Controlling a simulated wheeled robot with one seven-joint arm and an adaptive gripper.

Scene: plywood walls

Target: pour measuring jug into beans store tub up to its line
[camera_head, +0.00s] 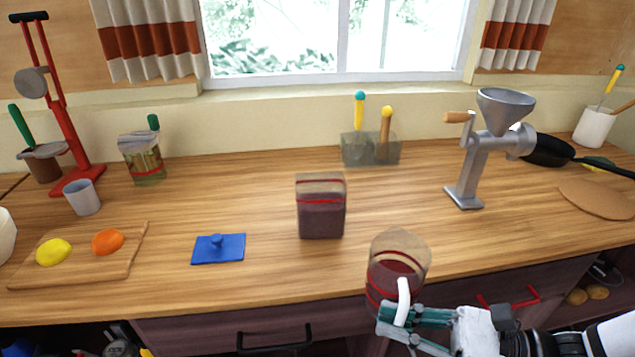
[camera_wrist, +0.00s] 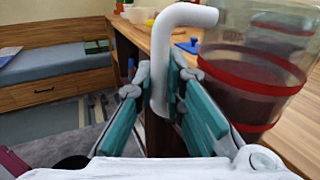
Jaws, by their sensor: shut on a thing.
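The measuring jug (camera_head: 398,252) is clear, with red bands and dark red contents in its lower part. My gripper (camera_head: 402,318) is shut on its white handle (camera_head: 403,300), at the counter's front edge. The wrist view shows the handle (camera_wrist: 183,16) between the teal fingers and the jug (camera_wrist: 255,82) close on the right, roughly upright. The beans store tub (camera_head: 320,190) is a clear, open box standing left of and behind the jug. It holds dark contents up to about its lower red band; the exact level against its line is hard to tell. The jug is apart from the tub.
A blue lid (camera_head: 218,249) lies left of the tub. A cutting board (camera_head: 125,262) with fruit halves and a grey cup (camera_head: 83,197) are further left. A metal hand mill (camera_head: 480,150) stands at right. A utensil box (camera_head: 370,150) is behind. Counter between tub and mill is clear.

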